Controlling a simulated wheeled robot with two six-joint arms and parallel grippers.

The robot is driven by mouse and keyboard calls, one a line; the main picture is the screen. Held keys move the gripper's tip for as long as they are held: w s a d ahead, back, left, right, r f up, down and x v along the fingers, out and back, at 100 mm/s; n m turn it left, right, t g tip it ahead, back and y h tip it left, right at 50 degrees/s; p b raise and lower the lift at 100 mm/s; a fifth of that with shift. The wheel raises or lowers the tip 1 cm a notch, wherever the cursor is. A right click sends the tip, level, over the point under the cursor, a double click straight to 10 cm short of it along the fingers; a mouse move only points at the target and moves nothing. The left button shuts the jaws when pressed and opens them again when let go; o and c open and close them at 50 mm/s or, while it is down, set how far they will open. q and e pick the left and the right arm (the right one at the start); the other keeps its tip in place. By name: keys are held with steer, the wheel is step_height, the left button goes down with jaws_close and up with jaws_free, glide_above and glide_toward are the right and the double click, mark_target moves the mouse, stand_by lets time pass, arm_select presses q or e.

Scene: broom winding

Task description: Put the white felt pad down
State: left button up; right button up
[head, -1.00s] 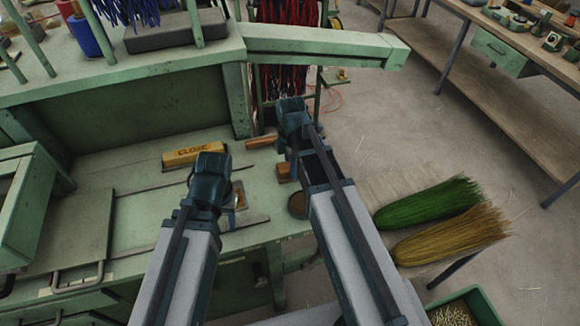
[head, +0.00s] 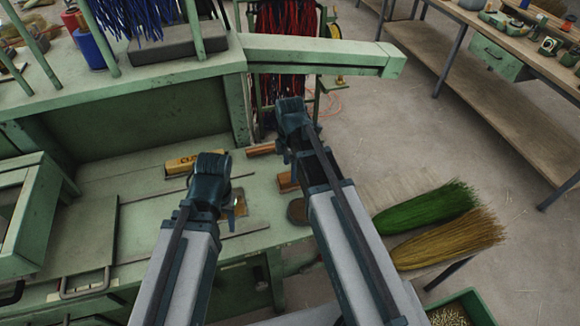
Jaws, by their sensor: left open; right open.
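I cannot make out a white felt pad in the head view. My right gripper (head: 291,112) is open, further out beyond the bench's right edge, beneath the green overhead beam. I see nothing held in either gripper.
Brown blocks (head: 288,181) and a round dark piece (head: 297,211) lie near the bench's right edge. The green beam (head: 315,55) crosses above. Green bristles (head: 428,208) and tan bristles (head: 450,240) lie at right. Open floor (head: 400,130) lies beyond.

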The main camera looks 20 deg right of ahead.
step_height(320, 180, up, 9)
steer(key=p, duration=0.8)
arm_select(q)
step_height(320, 180, up, 9)
steer(key=shift+f, duration=0.2)
arm_select(e)
steer(key=s+a+m+h, duration=0.1)
steer(key=s+a+m, duration=0.9)
steer(key=s+m, duration=0.4)
steer(key=shift+s+a+m, duration=0.15)
steer(key=shift+a+m, duration=0.1)
steer(key=shift+m, duration=0.05)
arm_select(q)
steer(key=shift+b, duration=0.3)
arm_select(e)
steer(key=shift+f, duration=0.15)
